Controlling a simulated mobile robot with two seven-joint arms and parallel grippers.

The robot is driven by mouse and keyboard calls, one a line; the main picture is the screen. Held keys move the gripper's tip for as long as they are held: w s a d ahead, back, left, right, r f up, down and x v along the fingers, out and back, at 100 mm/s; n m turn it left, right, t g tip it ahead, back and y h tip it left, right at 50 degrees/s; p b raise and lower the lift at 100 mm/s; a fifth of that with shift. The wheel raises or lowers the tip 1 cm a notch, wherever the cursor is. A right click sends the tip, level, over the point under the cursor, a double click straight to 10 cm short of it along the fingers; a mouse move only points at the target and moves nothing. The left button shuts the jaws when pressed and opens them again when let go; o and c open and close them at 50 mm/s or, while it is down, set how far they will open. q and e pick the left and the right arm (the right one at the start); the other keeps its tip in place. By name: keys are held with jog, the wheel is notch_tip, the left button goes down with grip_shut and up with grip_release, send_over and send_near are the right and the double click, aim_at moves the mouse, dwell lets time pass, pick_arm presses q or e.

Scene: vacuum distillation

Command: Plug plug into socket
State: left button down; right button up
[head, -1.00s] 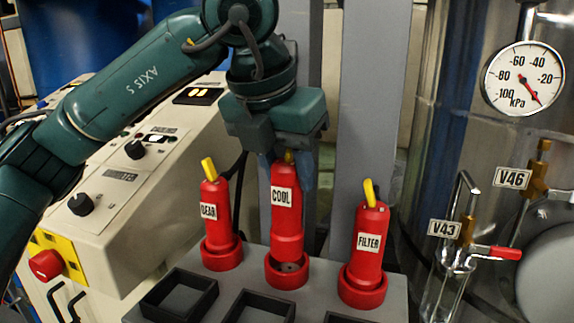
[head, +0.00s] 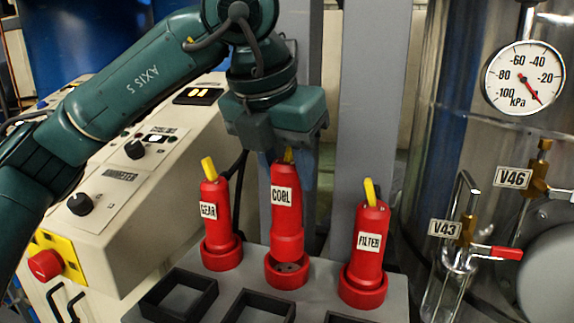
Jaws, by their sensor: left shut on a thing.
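A red plug labelled COOL (head: 286,225) hangs upright from my left gripper (head: 289,162), which is shut on its top end. Below it is a red round socket (head: 287,273) on the grey panel. The plug's lower end is just above the socket, and the dark holes of the socket face show at its front. I cannot tell whether the two touch. My right gripper is not in the view.
Red plugs labelled GEAR (head: 220,225) and FILTER (head: 368,250) stand in sockets on either side. Empty black square frames (head: 180,296) lie in front on the grey panel. The beige control console (head: 110,190) is at the left. Glassware with valve V43 (head: 466,230) and a pressure gauge (head: 525,78) are at the right.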

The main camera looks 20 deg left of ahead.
aim_at(287, 196)
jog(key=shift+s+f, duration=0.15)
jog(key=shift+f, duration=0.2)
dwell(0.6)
pick_arm(q)
jog(key=shift+f+b, duration=0.3)
jog(key=shift+b, duration=0.25)
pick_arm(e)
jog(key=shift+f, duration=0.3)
pick_arm(q)
jog(key=shift+f+b, duration=1.65)
jog(key=shift+f, duration=0.15)
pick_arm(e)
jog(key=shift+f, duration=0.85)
pick_arm(q)
jog(key=c, duration=0.9)
grip_release()
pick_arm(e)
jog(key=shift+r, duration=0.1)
pick_arm(q)
jog(key=shift+o, duration=0.2)
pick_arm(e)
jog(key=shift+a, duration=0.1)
